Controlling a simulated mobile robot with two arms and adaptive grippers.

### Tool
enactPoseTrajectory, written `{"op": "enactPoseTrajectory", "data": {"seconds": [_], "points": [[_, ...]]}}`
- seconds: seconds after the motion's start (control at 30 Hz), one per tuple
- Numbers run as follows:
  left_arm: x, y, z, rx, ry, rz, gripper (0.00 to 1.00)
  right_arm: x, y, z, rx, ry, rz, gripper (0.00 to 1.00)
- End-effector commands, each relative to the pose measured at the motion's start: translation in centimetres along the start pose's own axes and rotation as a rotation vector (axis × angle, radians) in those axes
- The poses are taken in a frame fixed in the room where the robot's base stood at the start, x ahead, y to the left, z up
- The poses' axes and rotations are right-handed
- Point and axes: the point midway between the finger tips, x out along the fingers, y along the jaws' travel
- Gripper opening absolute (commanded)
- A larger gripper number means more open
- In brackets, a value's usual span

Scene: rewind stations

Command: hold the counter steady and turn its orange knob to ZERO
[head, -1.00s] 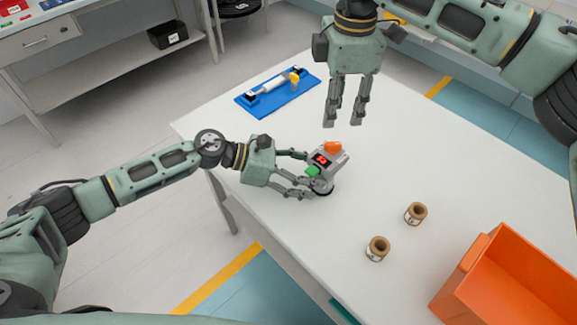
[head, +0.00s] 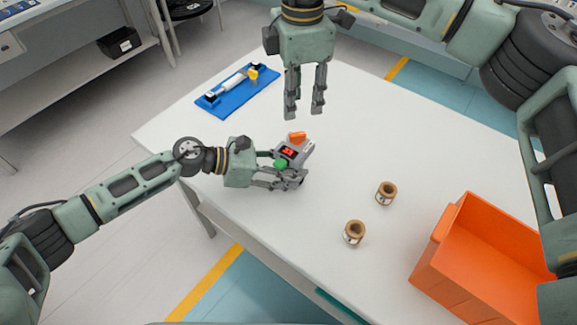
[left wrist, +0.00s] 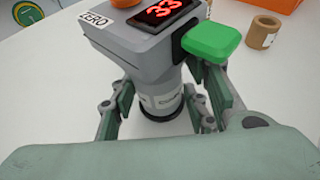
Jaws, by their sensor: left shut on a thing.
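The counter (head: 308,151) is a grey device standing on the white table, with a red lit display, a green button (head: 281,164) and an orange knob (head: 297,138) on top. In the left wrist view the counter (left wrist: 137,50) shows a ZERO label (left wrist: 95,20), the display reads 33, and the knob (left wrist: 125,2) is mostly cut off, so its pointing direction is hidden. My left gripper (head: 285,172) is shut on the counter's body, one finger on each side below the top. My right gripper (head: 304,113) is open and empty, above and beyond the knob, fingers down.
Two brown spools (head: 386,193) (head: 354,233) stand on the table to the right of the counter. An orange bin (head: 437,268) is at the right edge. A blue board (head: 240,96) with a white roller lies at the far left. The table between is clear.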

Motion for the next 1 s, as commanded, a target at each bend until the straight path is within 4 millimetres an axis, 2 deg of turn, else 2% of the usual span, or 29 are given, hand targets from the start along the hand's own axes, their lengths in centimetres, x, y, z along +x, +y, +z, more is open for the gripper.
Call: {"op": "enactPoseTrajectory", "data": {"seconds": [0.03,0.17,0.37,0.53,0.8,1.0], "points": [[0.0,0.0,0.0,0.000,0.000,0.001,0.23,0.0,0.0,0.0,0.000,0.000,0.000,0.31],[0.0,0.0,0.0,0.000,0.000,0.001,0.12,0.0,0.0,0.0,0.000,0.000,0.000,0.31],[0.0,0.0,0.0,0.000,0.001,0.001,0.11,0.2,-0.7,-0.1,-0.076,-0.003,0.004,0.15],[0.0,0.1,-0.1,0.001,0.001,0.001,0.11,0.6,-3.3,-0.5,-0.409,-0.025,0.036,0.01],[0.0,0.0,-0.1,0.001,0.001,0.001,0.11,0.8,-8.8,-0.7,-1.091,-0.111,0.126,0.00],[0.0,0.0,-0.1,0.000,0.001,0.000,0.11,0.6,-11.2,-0.6,-1.394,-0.178,0.171,0.00]]}}
